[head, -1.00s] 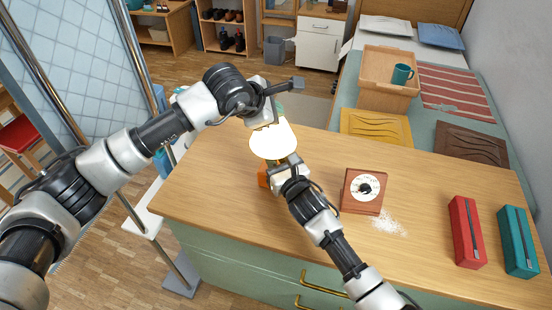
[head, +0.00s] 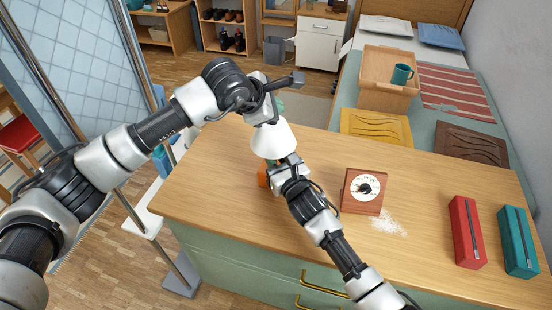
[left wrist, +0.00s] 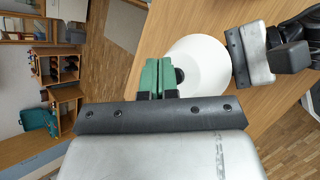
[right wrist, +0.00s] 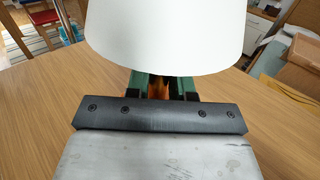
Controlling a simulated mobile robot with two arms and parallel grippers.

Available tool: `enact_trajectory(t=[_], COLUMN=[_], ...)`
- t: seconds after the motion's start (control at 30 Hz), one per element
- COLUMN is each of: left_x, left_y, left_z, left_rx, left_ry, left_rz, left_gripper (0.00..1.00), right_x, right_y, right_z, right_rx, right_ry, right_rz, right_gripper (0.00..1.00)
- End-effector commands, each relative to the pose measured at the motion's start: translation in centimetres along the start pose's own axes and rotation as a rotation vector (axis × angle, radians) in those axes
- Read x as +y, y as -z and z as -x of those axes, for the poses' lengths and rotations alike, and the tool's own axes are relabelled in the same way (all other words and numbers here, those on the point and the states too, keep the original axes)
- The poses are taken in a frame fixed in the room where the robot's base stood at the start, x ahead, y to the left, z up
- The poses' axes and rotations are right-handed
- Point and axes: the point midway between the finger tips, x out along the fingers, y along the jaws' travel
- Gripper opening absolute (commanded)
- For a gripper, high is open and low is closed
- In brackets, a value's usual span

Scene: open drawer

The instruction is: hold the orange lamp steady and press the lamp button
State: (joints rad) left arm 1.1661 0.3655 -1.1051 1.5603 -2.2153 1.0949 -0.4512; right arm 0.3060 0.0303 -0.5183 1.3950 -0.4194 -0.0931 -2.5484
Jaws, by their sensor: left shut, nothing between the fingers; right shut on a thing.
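The orange lamp stands on the wooden counter, with its white shade (head: 272,142) unlit and part of its orange body (head: 263,174) showing below. My right gripper (right wrist: 160,88) is shut on the lamp's orange body under the shade; the shade hides part of the grip. My left gripper (head: 279,106) is shut and empty at the top of the shade. In the left wrist view its green fingertips (left wrist: 160,77) are beside the dark round lamp button (left wrist: 179,75) at the shade's top. I cannot tell whether they touch it.
A wooden dial box (head: 362,191) stands right of my right arm, with white grains (head: 388,223) beside it. A red case (head: 467,232) and a teal case (head: 518,241) stand at the counter's right.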

Motion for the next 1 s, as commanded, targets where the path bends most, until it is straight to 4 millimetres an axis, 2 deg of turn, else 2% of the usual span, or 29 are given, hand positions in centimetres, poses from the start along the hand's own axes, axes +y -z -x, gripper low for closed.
enact_trajectory(t=[0.6, 1.0], left_x=[2.9, 3.0], left_y=[-2.8, -3.0], left_z=[3.9, 4.2], left_rx=[0.000, 0.000], left_ry=[-0.001, 0.000], left_rz=[-0.001, 0.000], left_gripper=[0.00, 0.00], right_x=[0.0, 0.0], right_y=[0.0, 0.0], right_z=[0.0, 0.0], right_rx=[0.001, 0.001], right_ry=[0.000, 0.000], right_rz=[0.000, 0.000], right_gripper=[0.00, 0.00])
